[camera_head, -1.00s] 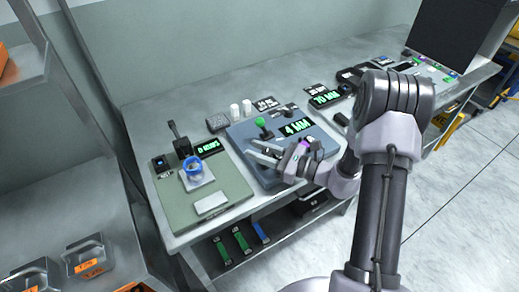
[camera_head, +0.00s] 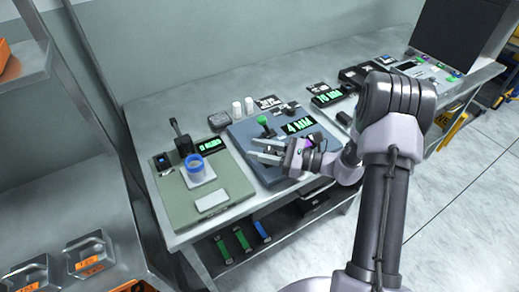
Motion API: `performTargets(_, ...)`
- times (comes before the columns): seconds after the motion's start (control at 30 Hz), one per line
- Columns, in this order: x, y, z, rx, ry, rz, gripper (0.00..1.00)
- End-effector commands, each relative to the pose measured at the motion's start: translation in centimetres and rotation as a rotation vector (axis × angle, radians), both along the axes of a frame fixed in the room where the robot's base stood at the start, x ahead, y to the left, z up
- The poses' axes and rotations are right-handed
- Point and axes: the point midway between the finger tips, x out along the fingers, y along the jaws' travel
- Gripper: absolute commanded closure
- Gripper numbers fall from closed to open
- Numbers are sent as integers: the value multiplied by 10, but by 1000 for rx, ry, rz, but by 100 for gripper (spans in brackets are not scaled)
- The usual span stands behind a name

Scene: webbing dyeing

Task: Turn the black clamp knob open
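A small dark knob (camera_head: 288,109), likely the black clamp knob, sits at the back of the blue-grey device (camera_head: 240,133), behind its green-lit display (camera_head: 299,126). It is too small to tell how far it is turned. My gripper (camera_head: 254,150) is over the front part of this device, its fingers pointing left. The fingers are apart with nothing visible between them. The gripper is in front of the knob and apart from it. A green-topped lever (camera_head: 264,121) stands just behind the fingers.
Left of the device, a green-grey plate (camera_head: 236,187) carries a blue ring (camera_head: 194,162) and a black upright lever (camera_head: 181,139). White cylinders (camera_head: 243,107) stand behind the device. More devices with displays (camera_head: 326,95) stand to the right. The bench's back left is clear.

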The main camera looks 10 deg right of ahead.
Motion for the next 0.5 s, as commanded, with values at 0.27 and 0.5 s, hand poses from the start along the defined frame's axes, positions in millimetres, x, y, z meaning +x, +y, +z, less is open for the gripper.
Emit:
performTargets(0.27,0,0,-1,-1,0,0,49)
performTargets(0.5,-1,-1,-1,-1,0,0,49)
